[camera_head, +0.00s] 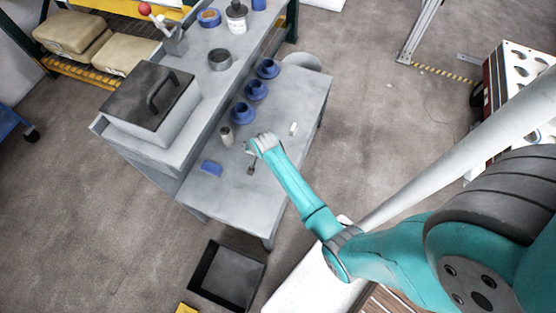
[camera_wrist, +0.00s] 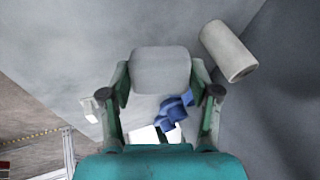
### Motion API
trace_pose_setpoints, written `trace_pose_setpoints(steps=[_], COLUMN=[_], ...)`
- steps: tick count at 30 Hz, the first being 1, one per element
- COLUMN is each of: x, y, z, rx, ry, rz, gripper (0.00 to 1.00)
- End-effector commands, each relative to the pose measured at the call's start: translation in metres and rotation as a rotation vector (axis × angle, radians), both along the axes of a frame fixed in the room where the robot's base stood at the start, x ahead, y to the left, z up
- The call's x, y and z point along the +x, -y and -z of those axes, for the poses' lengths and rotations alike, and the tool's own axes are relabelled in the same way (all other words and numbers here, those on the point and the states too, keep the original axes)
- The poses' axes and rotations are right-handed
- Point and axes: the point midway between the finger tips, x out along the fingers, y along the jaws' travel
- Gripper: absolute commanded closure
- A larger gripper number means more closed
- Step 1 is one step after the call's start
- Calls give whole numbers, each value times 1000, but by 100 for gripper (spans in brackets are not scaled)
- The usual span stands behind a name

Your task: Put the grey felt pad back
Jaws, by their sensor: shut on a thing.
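A grey, round-edged pad (camera_wrist: 160,70), which looks like the grey felt pad, sits between the two fingers of my gripper (camera_wrist: 162,92) in the wrist view. My gripper is shut on it. In the head view my gripper (camera_head: 256,146) is over the grey bench top (camera_head: 275,185), near its middle; the pad is hard to make out there. Whether the pad touches the bench cannot be told. No empty place for the pad can be clearly made out.
A beige cylinder (camera_head: 227,136) stands left of my gripper; the wrist view also shows it (camera_wrist: 228,50). Several blue flanged pieces (camera_head: 256,90) stand behind. A blue block (camera_head: 211,168), a small dark-ended piece (camera_head: 252,168) and a white piece (camera_head: 293,129) are nearby. A lidded box (camera_head: 155,105) stands left.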

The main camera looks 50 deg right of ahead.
Motion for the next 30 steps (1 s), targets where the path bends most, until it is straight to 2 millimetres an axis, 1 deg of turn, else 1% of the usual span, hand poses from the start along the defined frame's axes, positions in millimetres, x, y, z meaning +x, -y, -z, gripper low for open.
trace_pose_setpoints(steps=[1, 3, 9, 12, 15, 18, 19, 22, 27, 30], x=[-3, -13, -47, -61, -70, -74, -75, -75, -75, -75], y=[10, 21, 47, 54, 58, 60, 60, 60, 59, 60], z=[-2, -4, -17, -25, -32, -40, -40, -30, -1, 11], rx=[17, 46, 126, 154, 171, 179, 180, 182, 181, 181], ry=[-57, -147, -359, -423, -458, -471, -474, -477, -477, -475], rz=[19, 44, 110, 133, 147, 153, 154, 152, 153, 152], gripper=[71, 71, 71, 71, 71, 71, 71, 71, 71, 71])
